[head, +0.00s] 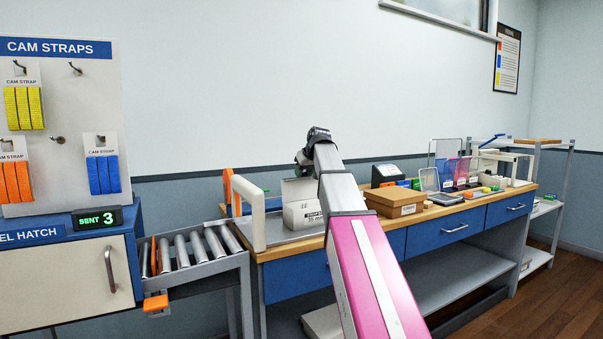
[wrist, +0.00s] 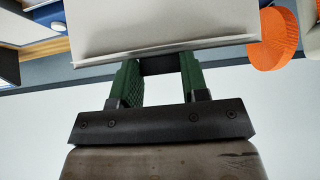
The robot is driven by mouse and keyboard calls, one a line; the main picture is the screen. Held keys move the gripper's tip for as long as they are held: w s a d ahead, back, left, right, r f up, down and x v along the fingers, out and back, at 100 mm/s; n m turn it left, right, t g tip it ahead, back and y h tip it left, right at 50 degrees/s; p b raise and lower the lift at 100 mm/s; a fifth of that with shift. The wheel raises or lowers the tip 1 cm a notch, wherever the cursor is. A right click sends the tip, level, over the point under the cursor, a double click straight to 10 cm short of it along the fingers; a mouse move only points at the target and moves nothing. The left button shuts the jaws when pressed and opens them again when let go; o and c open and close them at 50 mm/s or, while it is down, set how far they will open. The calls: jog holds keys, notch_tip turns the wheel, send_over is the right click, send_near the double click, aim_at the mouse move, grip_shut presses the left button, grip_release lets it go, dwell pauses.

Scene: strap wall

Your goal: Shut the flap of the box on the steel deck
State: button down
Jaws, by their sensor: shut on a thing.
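In the head view my gripper (head: 303,158) is just above the flap, largely hidden by my arm.
A white-and-orange frame (head: 252,212) stands left of the box, beside the roller conveyor (head: 190,249). A brown carton (head: 395,200) is close on the right. Trays and clear dividers (head: 465,172) fill the bench further right.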

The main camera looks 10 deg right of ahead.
aim_at(303, 181)
jog(key=s+t, duration=0.1)
jog(key=s+d+t, duration=0.1)
jog(key=s+f+t+y, duration=0.1)
jog(key=s, duration=0.1)
jog(key=shift+d, duration=0.15)
jog(key=shift+s+d+f+t+y, duration=0.15)
jog(key=shift+s+d+f+t, duration=0.25)
jog(key=shift+s+f, duration=1)
jog(key=shift+s+d+f+t+y, duration=0.2)
jog(key=shift+s+d+f+t, duration=0.25)
jog(key=shift+s+f, duration=0.9)
jog(key=shift+s+d+f+t+y, duration=0.15)
jog(key=shift+s+d+f+t, duration=0.5)
jog(key=shift+f, duration=1.2)
jog(key=shift+s+a+g, duration=0.2)
jog(key=shift+a+g, duration=0.05)
jog(key=shift+g, duration=0.05)
jog(key=c, duration=0.6)
grip_release()
